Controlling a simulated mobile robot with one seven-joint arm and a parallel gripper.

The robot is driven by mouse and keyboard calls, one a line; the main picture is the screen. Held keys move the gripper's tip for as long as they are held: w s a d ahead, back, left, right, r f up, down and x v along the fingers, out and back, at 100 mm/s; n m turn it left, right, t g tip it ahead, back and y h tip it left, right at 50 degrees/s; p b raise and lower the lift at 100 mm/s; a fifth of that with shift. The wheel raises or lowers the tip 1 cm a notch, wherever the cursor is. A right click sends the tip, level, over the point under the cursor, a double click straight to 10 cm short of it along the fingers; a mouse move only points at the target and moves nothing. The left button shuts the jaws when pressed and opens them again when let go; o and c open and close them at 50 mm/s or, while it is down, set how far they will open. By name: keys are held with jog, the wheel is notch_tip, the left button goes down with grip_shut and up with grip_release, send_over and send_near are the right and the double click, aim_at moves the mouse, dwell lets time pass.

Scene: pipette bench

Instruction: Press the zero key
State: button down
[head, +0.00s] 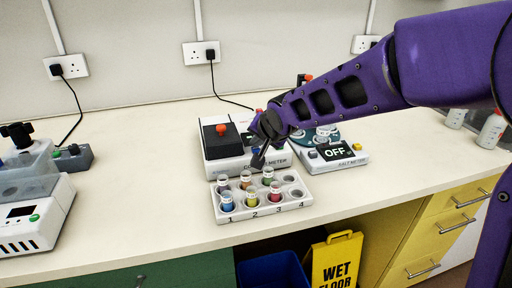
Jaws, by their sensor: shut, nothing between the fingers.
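The colour meter (213,162) is a white box with a dark lid and an orange knob, standing on the bench at the middle. My gripper (259,161) is shut and empty, pointing down over the right front part of this meter. It covers part of the meter's front and label, and I cannot tell whether it touches anything. No key marked zero can be read.
A white numbered rack (232,217) with several coloured vials stands just in front of the colour meter. Grey-and-white equipment (40,226) is at the far left. White bottles (491,130) stand at the right. Bench space between the left equipment and the rack is clear.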

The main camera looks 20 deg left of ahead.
jog(key=shift+r, duration=0.1)
jog(key=shift+r+p, duration=0.8)
notch_tip(320, 180, up, 6)
jog(key=p, duration=0.5)
dwell(0.6)
